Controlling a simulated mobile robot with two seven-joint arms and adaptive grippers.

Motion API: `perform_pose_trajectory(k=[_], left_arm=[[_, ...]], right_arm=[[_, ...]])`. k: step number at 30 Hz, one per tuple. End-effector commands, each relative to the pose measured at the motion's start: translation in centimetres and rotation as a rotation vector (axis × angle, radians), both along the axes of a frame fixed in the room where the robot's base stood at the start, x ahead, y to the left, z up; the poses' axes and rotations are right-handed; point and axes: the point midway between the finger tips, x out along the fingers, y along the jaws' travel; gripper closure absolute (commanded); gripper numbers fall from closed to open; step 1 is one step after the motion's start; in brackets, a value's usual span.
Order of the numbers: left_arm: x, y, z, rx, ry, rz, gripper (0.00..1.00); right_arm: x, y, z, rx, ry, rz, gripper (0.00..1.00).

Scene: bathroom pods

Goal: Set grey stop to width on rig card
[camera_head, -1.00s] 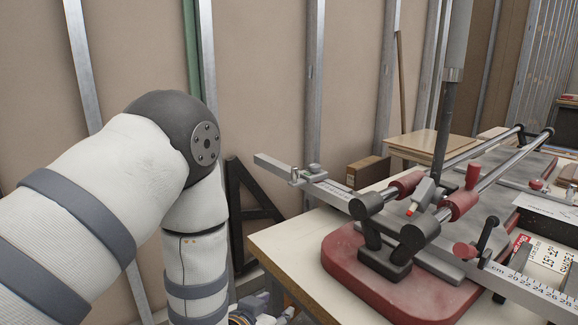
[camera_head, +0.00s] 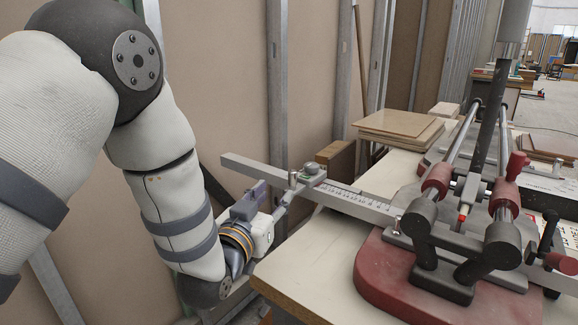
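The grey stop (camera_head: 313,173) sits on the metal scale bar (camera_head: 352,197), left of the tile-cutting rig (camera_head: 440,285). A screw or pin stands beside it on the bar. My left gripper (camera_head: 292,198) comes in from the lower left with its fingers reaching up to the bar, close by the stop. I cannot tell whether they touch it or how far apart they are. A printed white sheet, perhaps the rig card (camera_head: 571,232), shows only in part at the right edge, behind the rig's handle. My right gripper is not in view.
The rig has a red base, twin rails and a tall dark lever (camera_head: 494,110). It stands on a pale worktop (camera_head: 310,265), whose front left is bare. Boards (camera_head: 398,125) are stacked behind. Metal wall studs (camera_head: 276,100) stand close behind my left arm.

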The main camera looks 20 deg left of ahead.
Motion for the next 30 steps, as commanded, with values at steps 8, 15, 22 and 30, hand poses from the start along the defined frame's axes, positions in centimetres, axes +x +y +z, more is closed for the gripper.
perform_pose_trajectory(k=[8,15,22,30], left_arm=[[4.8,-0.2,-0.2,0.0,-0.005,0.0,0.62],[10.2,-0.4,-0.3,-0.001,-0.002,0.0,0.62],[12.1,-0.4,0.0,0.0,-0.004,0.0,0.62],[12.1,-0.4,0.1,0.0,-0.004,0.0,0.78]], right_arm=[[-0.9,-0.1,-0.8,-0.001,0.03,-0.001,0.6],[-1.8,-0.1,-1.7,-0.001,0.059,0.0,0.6],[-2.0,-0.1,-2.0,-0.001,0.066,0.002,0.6],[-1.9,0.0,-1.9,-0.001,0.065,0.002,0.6]])
